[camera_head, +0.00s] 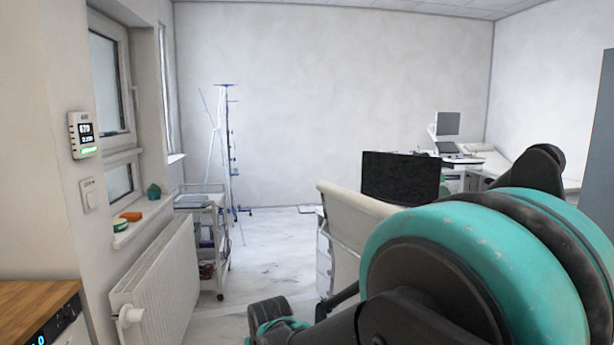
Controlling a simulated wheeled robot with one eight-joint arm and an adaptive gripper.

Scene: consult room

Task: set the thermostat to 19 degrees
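A white wall device (84,135) hangs at the left, beside the window. Its dark screen shows small white digits, perhaps 670, above a green strip; I cannot read a temperature of 19 on it. Below it is a small white square wall plate (89,195) with no readable figure. A dark panel (62,323) on the front of the wooden-topped unit at lower left shows cyan digits, cut off by the frame. I cannot tell for sure which of these is the thermostat. My teal and black arm fills the lower right; no gripper fingers can be made out.
A white radiator (160,275) with a round valve knob (131,315) stands under the windowsill. A white trolley (207,235) is beyond it. Floor (285,250) is clear in the middle.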

